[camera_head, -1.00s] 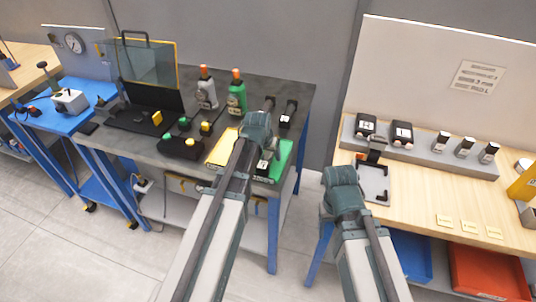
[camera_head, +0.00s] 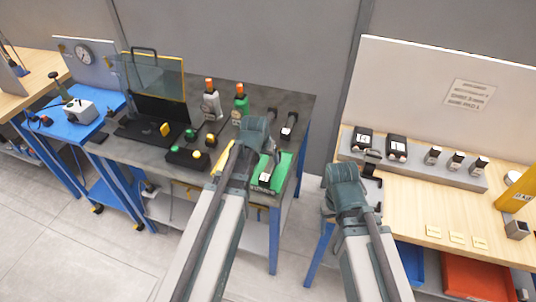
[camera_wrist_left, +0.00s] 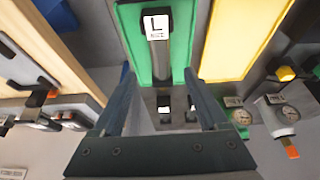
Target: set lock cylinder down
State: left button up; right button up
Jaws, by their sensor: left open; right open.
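The lock cylinder, a dark piece with a white label marked L (camera_wrist_left: 156,25) and a long dark shaft, lies on the green mat (camera_wrist_left: 181,45) in the left wrist view. In the head view its white label (camera_head: 265,177) shows on the green mat (camera_head: 284,172), just right of my left forearm. My left gripper (camera_wrist_left: 155,78) is open and empty, its fingers apart below the cylinder's label in the wrist view. In the head view its fingertips are hidden behind my left wrist. My right gripper (camera_head: 368,178) is open over the right bench's left edge, partly hidden by its wrist.
Two dark pieces with white labels, one here (camera_head: 289,124), stand at the grey table's back. A green bottle (camera_head: 241,101) and a grey bottle (camera_head: 211,103) stand left of them. A yellow mat (camera_wrist_left: 236,35) lies beside the green one. The right bench (camera_head: 420,205) holds a grey rack (camera_head: 416,172).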

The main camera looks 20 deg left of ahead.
pick_arm(q)
jog(key=s+d+m+g+y, duration=0.1)
jog(key=s+d+g, duration=0.1)
jog(key=s+d, duration=0.4)
jog(key=s+d+m+g+p, duration=0.1)
jog(key=s+d+m+g, duration=0.1)
jog(key=s+d, duration=0.5)
jog(key=s+r+g, duration=0.1)
jog(key=s, duration=0.5)
jog(key=shift+d+y, duration=0.3)
jog(key=shift+y, duration=0.1)
pick_arm(e)
notch_tip(320, 180, up, 2)
jog(key=shift+r, duration=0.25)
pick_arm(q)
jog(key=shift+f, duration=0.2)
pick_arm(e)
jog(key=shift+f, duration=0.15)
pick_arm(q)
jog(key=shift+f+b, duration=0.8)
jog(key=shift+f, duration=0.05)
pick_arm(e)
jog(key=shift+f, duration=0.85)
